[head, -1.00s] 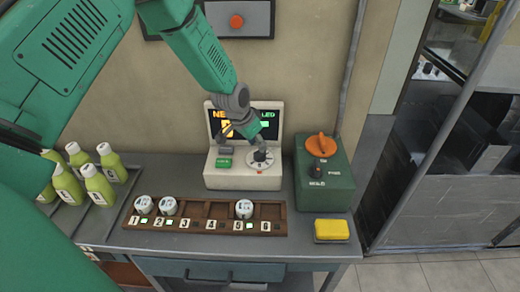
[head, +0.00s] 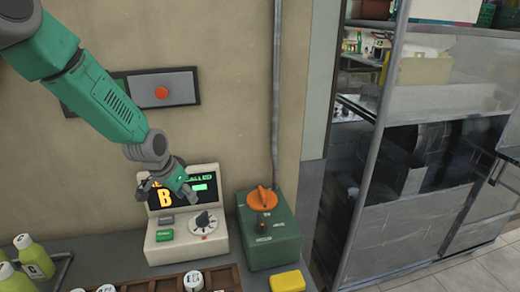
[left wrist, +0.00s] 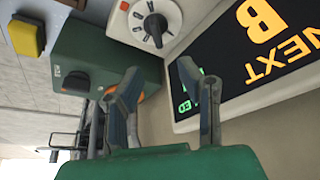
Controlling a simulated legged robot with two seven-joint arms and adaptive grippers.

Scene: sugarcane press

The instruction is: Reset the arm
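My left gripper (head: 167,190) is raised in front of the screen of the white console (head: 172,247) in the head view. Its two fingers are spread with nothing between them, as the left wrist view (left wrist: 163,85) also shows. The console's dial (head: 203,222), with a dark knob, is below and to the right of the gripper, apart from it; the dial also shows in the left wrist view (left wrist: 152,22). The screen (left wrist: 275,45) reads "NEXT" and "B" in orange, with partly hidden green marks. My right gripper is in neither view.
A green box (head: 270,240) with an orange knob (head: 262,199) stands right of the console. A yellow block (head: 288,281) lies in front of it. Green bottles (head: 33,256) and a wooden rack (head: 222,279) with white-topped pieces are at the lower left.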

